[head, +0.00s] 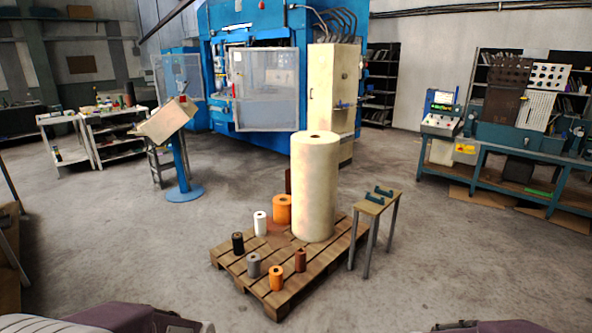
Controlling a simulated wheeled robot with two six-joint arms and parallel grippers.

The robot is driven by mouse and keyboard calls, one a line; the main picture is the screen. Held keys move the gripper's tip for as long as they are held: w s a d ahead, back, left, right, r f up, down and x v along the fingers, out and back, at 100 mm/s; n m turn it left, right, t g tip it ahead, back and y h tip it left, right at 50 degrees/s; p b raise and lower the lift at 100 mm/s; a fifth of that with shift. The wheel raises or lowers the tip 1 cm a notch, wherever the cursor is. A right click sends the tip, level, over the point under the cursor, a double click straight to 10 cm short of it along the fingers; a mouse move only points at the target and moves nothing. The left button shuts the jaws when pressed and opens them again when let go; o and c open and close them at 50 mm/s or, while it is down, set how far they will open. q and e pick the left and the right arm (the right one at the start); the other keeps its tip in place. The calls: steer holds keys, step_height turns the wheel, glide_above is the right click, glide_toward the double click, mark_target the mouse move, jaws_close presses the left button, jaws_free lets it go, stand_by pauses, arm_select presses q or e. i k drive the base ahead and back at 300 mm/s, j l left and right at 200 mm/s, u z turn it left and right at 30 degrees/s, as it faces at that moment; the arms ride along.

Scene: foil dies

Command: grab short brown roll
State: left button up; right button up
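A short brown roll (300,260) stands upright on the wooden pallet (330,262), near its front right side. Another brown roll (288,181) shows only as a narrow strip behind the tall cream roll (315,190), so most of it is hidden. A small orange roll (276,278) stands in front and to the left of the short brown roll, apart from it. Only parts of my own arms show at the bottom edge. Neither of my grippers is in view.
Grey (253,265), black (238,243), white (260,223) and larger orange (282,210) rolls stand on the pallet's left side. A small table (374,204) stands close on the pallet's right. The floor in front is clear.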

mark_target(301, 253)
steer(key=i+j+u, duration=0.2)
steer(key=i+u, duration=0.75)
steer(key=i+l+u, duration=0.15)
steer(key=i+u, duration=0.3)
steer(key=i+z, duration=0.3)
steer(key=i+j+z, duration=0.35)
steer(key=i, duration=0.15)
steer(key=i+j+z, duration=0.15)
steer(key=i+z, duration=0.15)
steer(key=i+j+z, duration=0.1)
steer(key=i+z, duration=0.3)
steer(key=i+j+z, duration=0.2)
steer(key=z, duration=0.2)
steer(key=i+j+z, duration=0.45)
steer(key=k+l, duration=0.1)
